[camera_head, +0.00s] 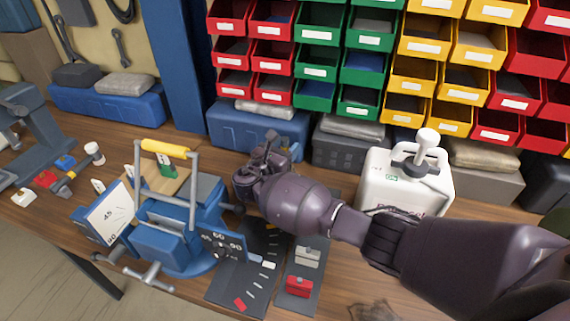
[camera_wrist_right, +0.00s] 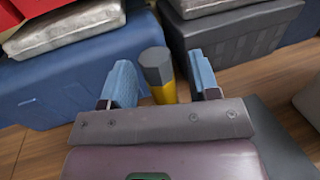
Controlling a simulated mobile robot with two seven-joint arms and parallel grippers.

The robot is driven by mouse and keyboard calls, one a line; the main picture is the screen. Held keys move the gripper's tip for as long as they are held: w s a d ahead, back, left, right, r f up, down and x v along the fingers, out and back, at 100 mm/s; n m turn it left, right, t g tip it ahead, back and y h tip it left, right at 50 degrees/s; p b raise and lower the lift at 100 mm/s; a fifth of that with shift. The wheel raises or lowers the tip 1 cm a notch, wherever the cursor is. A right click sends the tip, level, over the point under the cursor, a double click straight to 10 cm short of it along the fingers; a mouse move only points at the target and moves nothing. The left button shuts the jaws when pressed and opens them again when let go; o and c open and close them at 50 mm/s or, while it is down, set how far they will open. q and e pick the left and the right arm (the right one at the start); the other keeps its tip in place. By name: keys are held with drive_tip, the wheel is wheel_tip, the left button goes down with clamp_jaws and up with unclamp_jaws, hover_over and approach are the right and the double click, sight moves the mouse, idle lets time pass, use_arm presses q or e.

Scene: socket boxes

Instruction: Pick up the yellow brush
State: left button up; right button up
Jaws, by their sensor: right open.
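My right gripper (camera_head: 262,152) is over the table, behind the blue clamp device, in front of the blue box. In the right wrist view its two blue fingers (camera_wrist_right: 160,65) are open and apart. A yellow piece with a dark grey faceted end (camera_wrist_right: 159,75), which looks like the yellow brush, shows between the fingers. I cannot tell whether either finger touches it. Its lower part is hidden by my gripper body. In the head view my right gripper and arm hide this spot, and I cannot make the brush out. My left gripper is not in view.
The blue clamp device (camera_head: 165,245) with a yellow-gripped handle stands left of my right gripper. A white canister (camera_head: 400,185) stands right, behind my forearm. The blue box (camera_head: 240,130) and a dark grey crate (camera_head: 345,150) are behind. Coloured bins (camera_head: 320,35) fill the wall.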

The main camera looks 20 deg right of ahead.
drive_tip(key=shift+x, duration=0.95)
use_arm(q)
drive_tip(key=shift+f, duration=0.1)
use_arm(e)
drive_tip(key=c, duration=1)
drive_tip(key=shift+r, duration=0.1)
drive_tip(key=shift+c, duration=0.2)
